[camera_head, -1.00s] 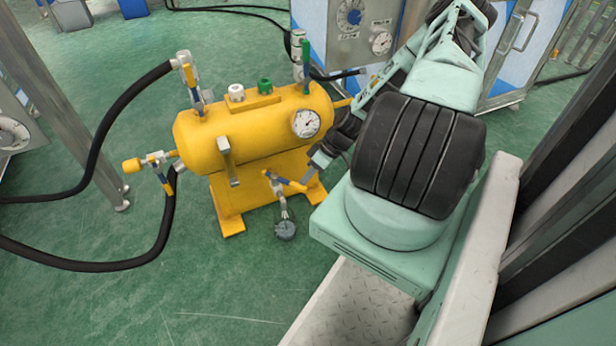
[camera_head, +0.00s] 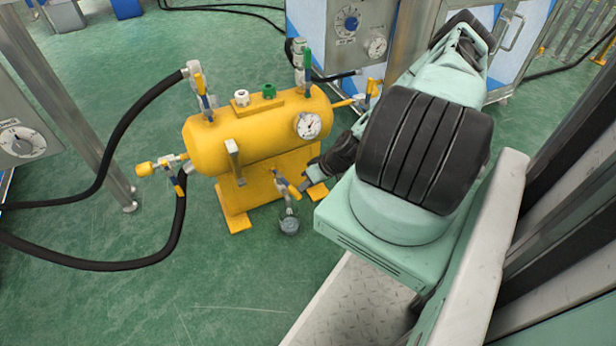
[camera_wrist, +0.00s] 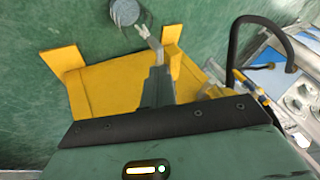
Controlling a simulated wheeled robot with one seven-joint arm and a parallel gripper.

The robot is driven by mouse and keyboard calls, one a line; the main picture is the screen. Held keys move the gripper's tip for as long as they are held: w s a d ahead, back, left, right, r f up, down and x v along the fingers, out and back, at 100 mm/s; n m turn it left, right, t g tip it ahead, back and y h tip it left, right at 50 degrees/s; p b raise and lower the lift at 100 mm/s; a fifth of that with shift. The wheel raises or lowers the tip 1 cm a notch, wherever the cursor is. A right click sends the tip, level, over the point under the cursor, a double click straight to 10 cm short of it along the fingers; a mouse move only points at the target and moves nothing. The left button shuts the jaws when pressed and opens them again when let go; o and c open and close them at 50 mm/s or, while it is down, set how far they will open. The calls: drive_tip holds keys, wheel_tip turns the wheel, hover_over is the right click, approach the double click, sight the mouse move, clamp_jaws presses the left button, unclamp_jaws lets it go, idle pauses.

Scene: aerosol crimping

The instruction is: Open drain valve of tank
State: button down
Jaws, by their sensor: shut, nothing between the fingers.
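The yellow tank (camera_head: 255,133) stands on the green floor, with a gauge on its right end. Below it is the drain valve (camera_head: 281,181), with a blue and yellow lever sloping down to the right. A pipe runs from the valve down to a small grey round cup (camera_head: 289,226). My gripper (camera_head: 306,184) is shut and empty, just right of the lever's yellow end; I cannot tell if they touch. In the wrist view my shut fingers (camera_wrist: 158,82) point at the tank's yellow base (camera_wrist: 95,85), with the cup (camera_wrist: 125,12) beyond. The lever is not clear there.
Other levered valves sit on the tank's top and at its left end (camera_head: 172,178). Black hoses (camera_head: 130,265) run off to the left. A metal post (camera_head: 75,110) stands left, and a cabinet with dials (camera_head: 350,30) stands behind. The floor in front of the tank is clear.

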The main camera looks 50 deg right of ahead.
drive_tip(key=shift+a+m+p, duration=0.3)
drive_tip(key=shift+a+p, duration=0.3)
drive_tip(key=shift+a, duration=0.45)
